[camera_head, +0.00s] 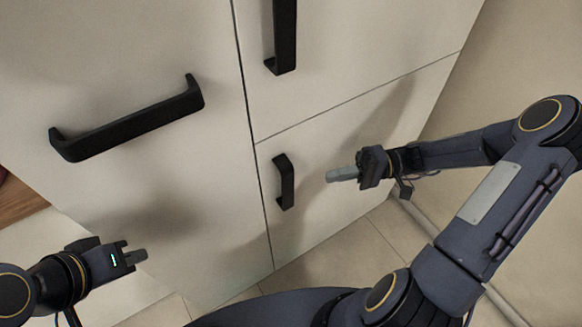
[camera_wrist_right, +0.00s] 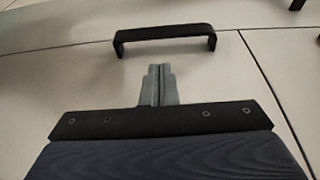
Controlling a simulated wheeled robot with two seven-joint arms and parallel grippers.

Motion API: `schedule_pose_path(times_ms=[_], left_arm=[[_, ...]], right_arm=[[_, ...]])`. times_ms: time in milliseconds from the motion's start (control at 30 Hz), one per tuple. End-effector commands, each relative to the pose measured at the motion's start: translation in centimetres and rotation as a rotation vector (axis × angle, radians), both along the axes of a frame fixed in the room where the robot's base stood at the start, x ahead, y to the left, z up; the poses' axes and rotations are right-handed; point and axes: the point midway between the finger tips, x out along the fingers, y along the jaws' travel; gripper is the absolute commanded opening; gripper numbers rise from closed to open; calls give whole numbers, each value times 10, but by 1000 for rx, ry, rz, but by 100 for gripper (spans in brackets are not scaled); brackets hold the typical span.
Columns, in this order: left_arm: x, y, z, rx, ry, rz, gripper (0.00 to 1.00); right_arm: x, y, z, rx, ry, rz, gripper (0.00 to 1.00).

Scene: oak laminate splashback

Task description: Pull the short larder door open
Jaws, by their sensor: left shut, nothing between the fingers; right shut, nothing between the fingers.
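The short larder door (camera_head: 320,180) is the lower right cream panel in the head view, flush with its neighbours. Its short black handle (camera_head: 284,182) is upright near the door's left edge. My right gripper (camera_head: 330,175) is shut and empty, pointing at the handle from the right and apart from it. In the right wrist view the shut fingertips (camera_wrist_right: 160,68) sit just below the handle (camera_wrist_right: 165,38), with a small gap in the picture. My left gripper (camera_head: 142,256) is shut and empty at the lower left, away from the short door.
A long black handle (camera_head: 130,122) crosses the wide panel on the left. Another black handle (camera_head: 282,40) hangs on the tall door above. A beige wall (camera_head: 520,90) stands at the right. Some tiled floor (camera_head: 400,232) is open below the short door.

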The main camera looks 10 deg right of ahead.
Motion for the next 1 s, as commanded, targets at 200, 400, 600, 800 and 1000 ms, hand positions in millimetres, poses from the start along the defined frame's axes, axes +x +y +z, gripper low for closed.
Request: schedule_pose_path(times_ms=[200, 400, 600, 800, 1000], left_arm=[[0, 0, -2, 0, 0, 0, 0], [0, 0, -4, 0, -1, 0, 0], [0, 0, -6, 0, -1, 0, 0], [0, 0, -7, 0, 0, 0, 0], [0, 0, -7, 0, 0, 0, 0]], right_arm=[[1, 21, 0, 18, -4, -7, 0], [0, 59, -1, 16, -3, -5, 0], [0, 87, -1, 14, -4, -6, 0], [0, 98, -1, 12, -2, -7, 0], [0, 99, 0, 12, -2, -8, 0]])
